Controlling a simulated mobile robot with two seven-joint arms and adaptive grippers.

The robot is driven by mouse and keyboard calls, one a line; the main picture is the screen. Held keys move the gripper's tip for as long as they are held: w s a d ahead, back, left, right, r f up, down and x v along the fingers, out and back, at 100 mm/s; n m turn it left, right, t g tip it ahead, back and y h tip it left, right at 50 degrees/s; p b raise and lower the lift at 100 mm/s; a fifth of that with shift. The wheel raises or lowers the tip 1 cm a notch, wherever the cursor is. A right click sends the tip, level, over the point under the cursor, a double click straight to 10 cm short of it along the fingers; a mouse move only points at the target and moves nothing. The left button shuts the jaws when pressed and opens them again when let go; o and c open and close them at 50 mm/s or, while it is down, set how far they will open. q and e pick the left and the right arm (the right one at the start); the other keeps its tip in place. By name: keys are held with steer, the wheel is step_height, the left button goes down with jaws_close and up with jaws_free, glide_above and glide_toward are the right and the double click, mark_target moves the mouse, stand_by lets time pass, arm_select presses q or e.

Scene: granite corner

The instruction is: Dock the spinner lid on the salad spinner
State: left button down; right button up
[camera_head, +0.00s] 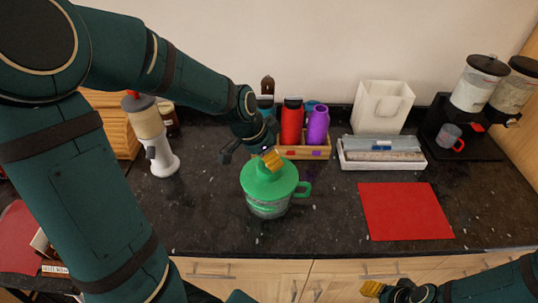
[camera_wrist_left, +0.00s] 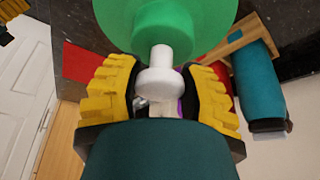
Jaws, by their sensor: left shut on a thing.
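The green spinner lid (camera_head: 268,182) is level over the clear salad spinner bowl (camera_head: 266,209), which has a green handle (camera_head: 303,188) on its right. From this angle I cannot tell whether the lid rests on the rim or hovers just above it. My left gripper (camera_head: 271,160) is above the lid, with yellow fingertips, shut on the lid's knob. In the left wrist view the white knob (camera_wrist_left: 158,80) sits between the yellow fingers, with the green lid (camera_wrist_left: 180,22) beyond. My right gripper (camera_head: 374,289) is low at the front edge, partly out of frame.
A wooden crate (camera_head: 318,152) with a red bottle (camera_head: 292,122) and a purple bottle (camera_head: 317,125) stands behind. A white tray (camera_head: 381,166), white bag (camera_head: 381,107) and dispenser (camera_head: 478,84) stand right. A red mat (camera_head: 405,211) lies right, a white grinder (camera_head: 160,155) stands left.

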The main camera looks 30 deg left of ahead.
arm_select(q)
steer(key=shift+f+b, duration=0.55)
steer(key=c, duration=0.8)
jaws_free()
steer(key=shift+o, duration=0.2)
steer(key=shift+s+a+r+p, duration=0.1)
steer(key=shift+s+r+p, duration=0.1)
steer(key=shift+r+p, duration=0.35)
steer(key=p+v, duration=0.5)
steer(key=v, duration=0.5)
steer(key=shift+s+f, duration=0.15)
